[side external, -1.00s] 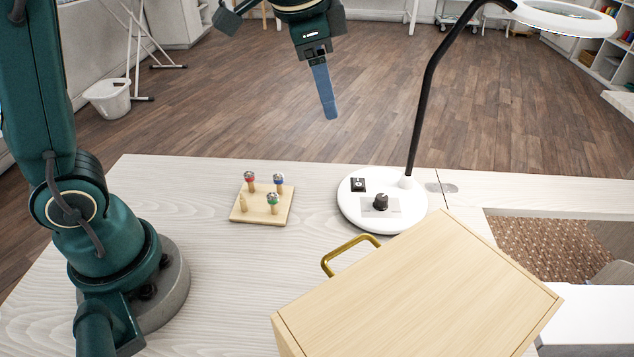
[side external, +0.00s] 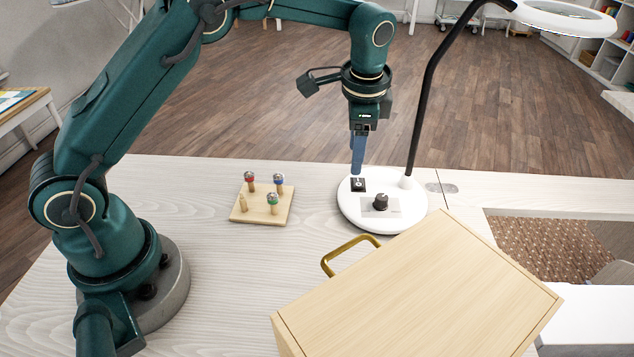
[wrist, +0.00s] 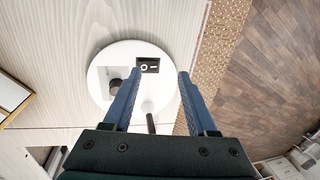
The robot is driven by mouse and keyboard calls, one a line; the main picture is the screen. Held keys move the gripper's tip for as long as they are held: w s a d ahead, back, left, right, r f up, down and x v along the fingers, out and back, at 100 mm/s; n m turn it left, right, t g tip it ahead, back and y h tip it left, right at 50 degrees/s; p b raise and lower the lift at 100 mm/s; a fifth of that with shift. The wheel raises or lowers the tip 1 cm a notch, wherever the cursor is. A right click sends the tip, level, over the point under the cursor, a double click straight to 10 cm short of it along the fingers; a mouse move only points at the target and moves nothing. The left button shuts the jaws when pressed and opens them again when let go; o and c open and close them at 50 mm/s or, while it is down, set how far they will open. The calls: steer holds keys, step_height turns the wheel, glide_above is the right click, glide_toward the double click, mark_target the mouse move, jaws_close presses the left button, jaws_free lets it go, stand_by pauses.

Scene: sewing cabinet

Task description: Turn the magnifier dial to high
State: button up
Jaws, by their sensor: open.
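The magnifier lamp has a round white base (side external: 362,218) on the table, a black curved arm (side external: 428,95) and a white ring head (side external: 565,17). A black dial (side external: 381,202) stands on a light plate on the base, and a small black switch (side external: 358,185) sits behind it. My gripper (side external: 357,172) points down above the back left of the base, near the switch. In the wrist view my gripper (wrist: 157,80) is open with nothing between its blue fingers.
A wooden peg board (side external: 262,205) with several bobbins stands left of the lamp. A wooden box (side external: 420,290) with a brass handle (side external: 345,250) lies close in front of the base. The black lamp arm rises just right of my gripper. The table's left middle is clear.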

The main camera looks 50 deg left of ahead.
steer(key=s+r+t, duration=0.1)
steer(key=s+r, duration=0.1)
steer(key=r, duration=0.6)
steer(key=s+r, duration=0.2)
steer(key=r, duration=0.6)
steer(key=s+a+r+n+t+h, duration=0.1)
steer(key=s+n, duration=0.3)
steer(key=s, duration=0.9)
steer(key=shift+s+a+t, duration=0.2)
steer(key=shift+a+t, duration=0.2)
steer(key=shift+t, duration=0.4)
steer(key=shift+n, duration=0.4)
